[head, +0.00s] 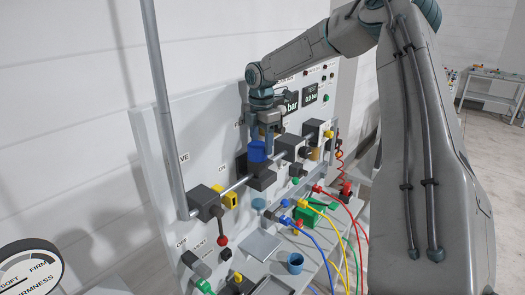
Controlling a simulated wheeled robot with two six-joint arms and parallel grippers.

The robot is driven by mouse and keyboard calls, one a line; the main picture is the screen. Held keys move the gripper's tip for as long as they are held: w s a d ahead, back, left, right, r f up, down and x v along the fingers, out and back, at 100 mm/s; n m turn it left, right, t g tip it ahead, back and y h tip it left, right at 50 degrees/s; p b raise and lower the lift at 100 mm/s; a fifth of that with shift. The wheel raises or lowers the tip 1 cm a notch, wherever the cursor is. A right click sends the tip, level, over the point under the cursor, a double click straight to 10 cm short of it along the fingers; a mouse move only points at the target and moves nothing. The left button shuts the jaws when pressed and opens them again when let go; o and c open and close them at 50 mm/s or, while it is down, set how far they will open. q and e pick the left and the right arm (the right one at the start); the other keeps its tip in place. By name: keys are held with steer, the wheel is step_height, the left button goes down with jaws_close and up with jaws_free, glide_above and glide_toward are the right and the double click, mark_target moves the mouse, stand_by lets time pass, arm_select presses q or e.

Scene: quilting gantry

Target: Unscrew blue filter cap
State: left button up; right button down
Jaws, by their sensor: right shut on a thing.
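The blue filter cap (257,151) sits at the middle of the pipe run on the upright panel, above a dark filter body. My right gripper (265,133) points down from above and is shut on the blue cap. The fingers cover part of the cap's upper side. The dark filter body (262,177) shows just below the cap; I cannot tell whether the cap and body are apart. My left gripper is not in view.
A black valve block with a yellow part (230,196) is left of the filter. A shelf below carries a small blue cup (295,263), a green block (308,216) and coloured hoses. A round dial (28,266) is at lower left.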

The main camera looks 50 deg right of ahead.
steer(key=shift+a, duration=0.1)
steer(key=c, duration=0.7)
jaws_free()
steer(key=shift+a, duration=0.1)
steer(key=shift+o, duration=1)
steer(key=shift+a+r, duration=0.15)
steer(key=shift+a, duration=0.15)
steer(key=m, duration=0.2)
steer(key=a+m, duration=0.1)
steer(key=shift+r+m, duration=0.3)
steer(key=m, duration=0.3)
steer(key=shift+w+d+f, duration=0.2)
steer(key=shift+d, duration=0.05)
steer(key=m, duration=0.3)
steer(key=shift+w+d+f+m, duration=0.1)
steer(key=shift+w+f+m, duration=0.15)
steer(key=shift+w+m, duration=0.15)
steer(key=m, duration=0.4)
steer(key=shift+s+d+m, duration=0.1)
steer(key=shift+s+m, duration=0.05)
steer(key=shift+m, duration=0.25)
